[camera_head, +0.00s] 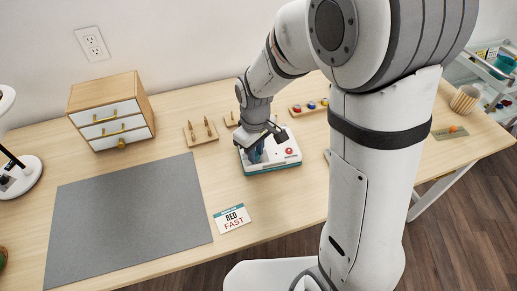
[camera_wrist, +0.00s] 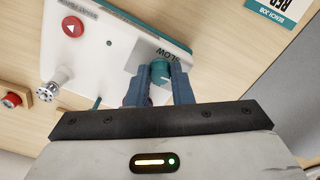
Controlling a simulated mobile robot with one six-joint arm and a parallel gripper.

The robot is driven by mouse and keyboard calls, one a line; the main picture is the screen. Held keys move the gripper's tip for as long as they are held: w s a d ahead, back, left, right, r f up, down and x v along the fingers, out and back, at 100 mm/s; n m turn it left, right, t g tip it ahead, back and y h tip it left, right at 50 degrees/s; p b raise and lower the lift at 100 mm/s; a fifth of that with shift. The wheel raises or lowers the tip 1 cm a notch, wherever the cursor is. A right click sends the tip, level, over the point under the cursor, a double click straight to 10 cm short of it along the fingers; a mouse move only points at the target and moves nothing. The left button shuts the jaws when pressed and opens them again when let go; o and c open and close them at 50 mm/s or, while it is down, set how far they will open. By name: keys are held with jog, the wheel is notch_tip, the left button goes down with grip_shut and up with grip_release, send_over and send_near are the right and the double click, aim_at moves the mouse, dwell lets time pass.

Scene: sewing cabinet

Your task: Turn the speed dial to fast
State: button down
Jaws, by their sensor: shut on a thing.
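The speed dial (camera_wrist: 159,72) is a teal knob on a white machine with a teal base. My gripper (camera_wrist: 160,88) is shut on the dial, one blue finger on each side of it. The word SLOW is printed beside the dial; no FAST label shows on the machine. In the head view the machine (camera_head: 286,156) stands on the table, and my gripper (camera_head: 256,152) reaches down onto its left part and hides the dial. A card (camera_head: 232,218) reading RED and FAST lies on the table in front of the machine.
A red button (camera_wrist: 72,27) and a metal post (camera_wrist: 47,91) are on the machine. A grey mat (camera_head: 130,215) and a small drawer cabinet (camera_head: 112,112) are to the left. Wooden holders (camera_head: 201,133) stand behind. The table between mat and machine is mostly clear.

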jog(key=m, duration=0.4)
jog(key=shift+m, duration=0.3)
jog(key=m, duration=0.5)
jog(key=shift+m, duration=0.3)
jog(key=m, duration=0.9)
jog(key=shift+m, duration=0.4)
jog(key=c, duration=1.3)
grip_release()
jog(key=shift+r+p, duration=0.3)
jog(key=shift+r, duration=3.65)
